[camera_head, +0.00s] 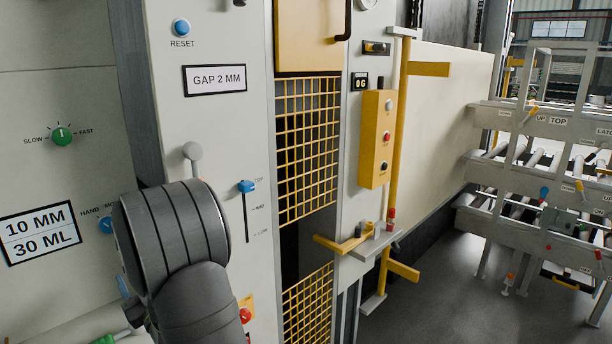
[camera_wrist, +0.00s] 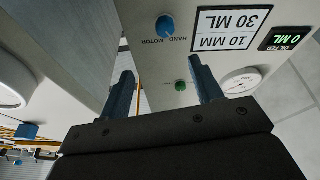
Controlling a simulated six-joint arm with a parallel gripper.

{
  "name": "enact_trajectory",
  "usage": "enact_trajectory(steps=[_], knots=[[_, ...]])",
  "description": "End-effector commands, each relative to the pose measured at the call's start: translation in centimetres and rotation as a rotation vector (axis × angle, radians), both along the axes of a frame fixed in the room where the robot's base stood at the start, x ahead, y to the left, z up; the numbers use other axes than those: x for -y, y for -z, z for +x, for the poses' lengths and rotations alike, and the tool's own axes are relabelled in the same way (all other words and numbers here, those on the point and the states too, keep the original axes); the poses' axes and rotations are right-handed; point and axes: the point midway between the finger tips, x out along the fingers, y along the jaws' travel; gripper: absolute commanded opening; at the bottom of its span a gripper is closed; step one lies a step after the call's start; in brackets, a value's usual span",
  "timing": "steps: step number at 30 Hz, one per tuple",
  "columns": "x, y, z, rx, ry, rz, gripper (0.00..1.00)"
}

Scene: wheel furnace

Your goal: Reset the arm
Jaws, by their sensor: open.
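My gripper (camera_wrist: 163,88) shows in the wrist view with its two blue-grey fingers wide apart and nothing between them. It faces a pale machine panel (camera_wrist: 140,50), which appears upside down there. A blue HAND/MOTOR knob (camera_wrist: 165,26) and a green knob (camera_wrist: 180,86) show in the space between and beyond the fingers. Contact with the panel cannot be seen. In the head view my dark grey arm stands at the lower left in front of the panel and hides most of the gripper.
In the head view, a blue RESET button (camera_head: 181,28), a blue-handled slider (camera_head: 247,186), a yellow mesh guard (camera_head: 307,150) and a yellow button box (camera_head: 376,139) are on the machine. A roller rack (camera_head: 500,215) stands right. Grey floor (camera_head: 430,290) is open between.

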Motion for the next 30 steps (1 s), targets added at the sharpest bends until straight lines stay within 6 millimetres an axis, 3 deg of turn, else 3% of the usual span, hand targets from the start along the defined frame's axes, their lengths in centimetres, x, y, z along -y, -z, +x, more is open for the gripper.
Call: enact_trajectory(steps=[7, 30], knots=[[-1.5, 1.4, -0.4, -0.093, -0.077, 0.198, 0.59], [-11.2, -4.7, 9.7, -0.088, -0.072, 0.193, 0.59]])
